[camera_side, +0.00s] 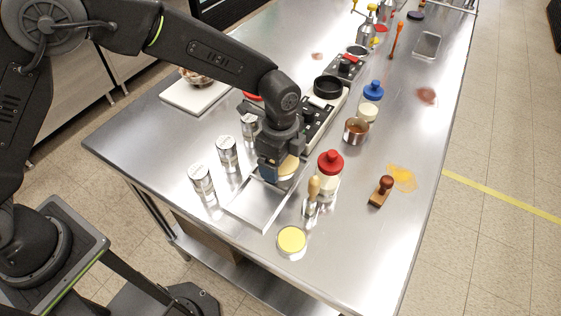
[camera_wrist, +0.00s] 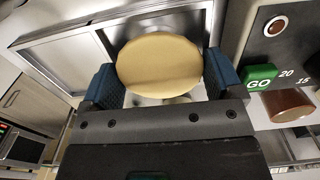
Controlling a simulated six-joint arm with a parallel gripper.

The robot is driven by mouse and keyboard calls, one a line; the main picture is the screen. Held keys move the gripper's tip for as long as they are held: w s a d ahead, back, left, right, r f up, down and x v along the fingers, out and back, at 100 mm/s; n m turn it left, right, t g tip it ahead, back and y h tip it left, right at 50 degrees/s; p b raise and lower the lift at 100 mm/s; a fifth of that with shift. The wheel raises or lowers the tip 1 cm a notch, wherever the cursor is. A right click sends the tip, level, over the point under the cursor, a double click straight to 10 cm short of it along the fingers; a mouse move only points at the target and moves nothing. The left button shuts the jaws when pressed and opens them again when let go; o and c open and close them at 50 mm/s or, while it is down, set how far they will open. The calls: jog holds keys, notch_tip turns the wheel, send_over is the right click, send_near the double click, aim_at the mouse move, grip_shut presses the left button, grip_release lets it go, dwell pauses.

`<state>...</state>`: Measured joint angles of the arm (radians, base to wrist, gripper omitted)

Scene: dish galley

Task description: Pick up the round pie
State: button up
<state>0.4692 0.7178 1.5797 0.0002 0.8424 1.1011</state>
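A round, pale tan pie (camera_wrist: 160,64) sits flat between the two blue finger pads of my gripper (camera_wrist: 162,80) in the wrist view, its edges touching both pads. In the side view, the pie (camera_side: 289,166) shows partly behind my gripper (camera_side: 276,172), at the back end of a shallow metal tray (camera_side: 243,213). My gripper appears shut on the pie. The fingers hide part of it, and I cannot tell how high it is above the surface.
A yellow round (camera_side: 291,240) lies in front of the tray. A wooden-handled tool (camera_side: 312,192) and red-capped jar (camera_side: 330,166) stand to the right. Several silver cans (camera_side: 202,181) stand left. A black-topped device (camera_side: 317,112) is behind. The steel table (camera_side: 345,245) is clear at front right.

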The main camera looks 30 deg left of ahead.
jog(key=c, duration=0.5)
